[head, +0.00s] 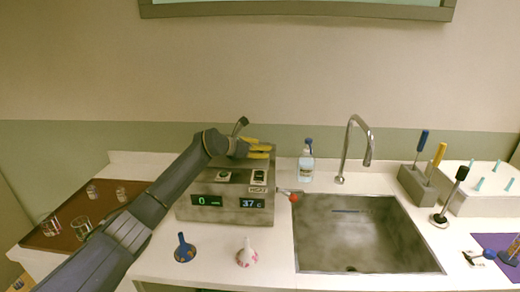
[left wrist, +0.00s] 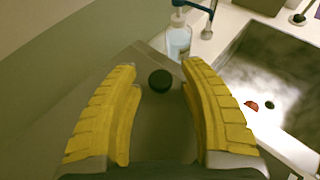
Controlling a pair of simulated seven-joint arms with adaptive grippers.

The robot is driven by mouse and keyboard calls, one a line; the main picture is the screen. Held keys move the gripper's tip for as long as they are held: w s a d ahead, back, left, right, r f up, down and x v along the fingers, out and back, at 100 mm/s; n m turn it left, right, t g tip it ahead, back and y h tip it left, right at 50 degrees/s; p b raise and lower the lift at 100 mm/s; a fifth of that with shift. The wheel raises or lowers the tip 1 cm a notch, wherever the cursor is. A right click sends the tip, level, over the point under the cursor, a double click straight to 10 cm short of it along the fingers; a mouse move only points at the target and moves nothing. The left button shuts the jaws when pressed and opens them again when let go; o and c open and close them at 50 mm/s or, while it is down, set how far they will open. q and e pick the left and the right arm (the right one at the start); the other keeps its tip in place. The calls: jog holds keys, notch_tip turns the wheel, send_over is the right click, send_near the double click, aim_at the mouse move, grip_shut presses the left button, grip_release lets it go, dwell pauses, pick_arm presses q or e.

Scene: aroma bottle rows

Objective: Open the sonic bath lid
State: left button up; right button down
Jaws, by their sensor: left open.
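The sonic bath (head: 228,207) is a grey metal box with two lit displays reading 0 and 37 C, standing left of the sink. In the left wrist view its grey lid (left wrist: 150,125) looks closed, with a round black knob (left wrist: 160,81) on it. My left gripper (head: 271,151) is over the top of the bath with yellow fingers spread. In the left wrist view the open fingers (left wrist: 158,68) lie on either side of the knob, with gaps on both sides. I cannot tell how far above it they are. My right gripper is not in view.
A red-tipped valve (head: 294,197) sticks out towards the sink (head: 365,270). A brown tray (head: 60,240) holds glassware at left.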

pick_arm(q)
grip_shut()
dwell(0.7)
